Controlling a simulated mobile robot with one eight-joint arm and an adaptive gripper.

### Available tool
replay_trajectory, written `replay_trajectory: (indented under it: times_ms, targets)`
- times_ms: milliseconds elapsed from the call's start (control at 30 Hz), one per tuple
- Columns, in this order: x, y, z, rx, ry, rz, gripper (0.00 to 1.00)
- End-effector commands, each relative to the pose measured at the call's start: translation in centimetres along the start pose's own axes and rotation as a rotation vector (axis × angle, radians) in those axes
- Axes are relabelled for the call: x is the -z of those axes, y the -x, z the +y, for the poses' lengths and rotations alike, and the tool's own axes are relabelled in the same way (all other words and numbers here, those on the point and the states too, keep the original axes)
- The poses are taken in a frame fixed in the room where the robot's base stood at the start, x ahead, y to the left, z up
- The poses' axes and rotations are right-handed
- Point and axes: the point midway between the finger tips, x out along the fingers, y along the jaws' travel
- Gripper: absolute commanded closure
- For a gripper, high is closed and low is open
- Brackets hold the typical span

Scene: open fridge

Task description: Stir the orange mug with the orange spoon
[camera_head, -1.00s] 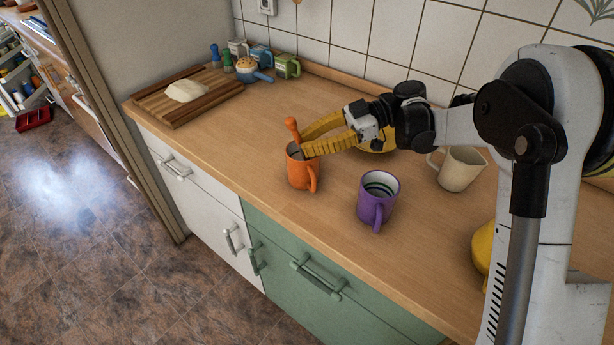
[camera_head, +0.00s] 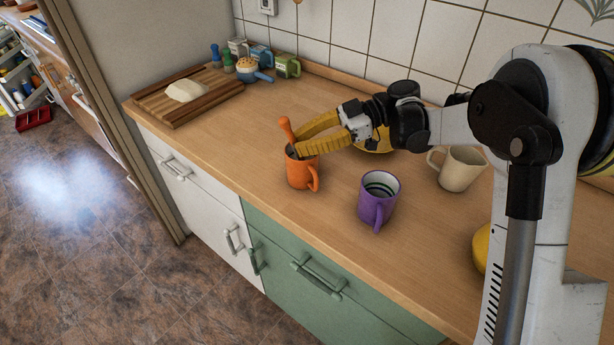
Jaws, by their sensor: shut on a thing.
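The orange mug (camera_head: 302,173) stands upright on the wooden counter, its handle toward the front right. The orange spoon (camera_head: 287,130) leans with its orange handle end above the mug's back left rim. Its lower part goes down into the mug and is hidden by the rim. My gripper (camera_head: 295,148), with yellow fingers, reaches in from the right just over the mug's opening and is shut on the spoon. The exact contact between fingers and spoon is small and hard to see.
A purple mug (camera_head: 378,198) stands right of the orange mug, and a cream mug (camera_head: 459,168) farther right. A yellow object (camera_head: 374,144) is partly hidden behind my gripper. A cutting board (camera_head: 186,97) lies at the back left. The counter left of the orange mug is clear.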

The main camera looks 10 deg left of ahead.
Motion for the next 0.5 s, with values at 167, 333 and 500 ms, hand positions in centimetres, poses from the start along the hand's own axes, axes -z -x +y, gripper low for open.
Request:
replay_trajectory:
  times_ms: [167,333,500]
  targets:
    - [1.3,0.4,0.1,0.000,0.000,0.000,1.00]
    - [3.1,1.0,0.1,0.000,0.000,0.000,1.00]
    - [4.9,1.5,0.1,0.000,0.000,0.000,1.00]
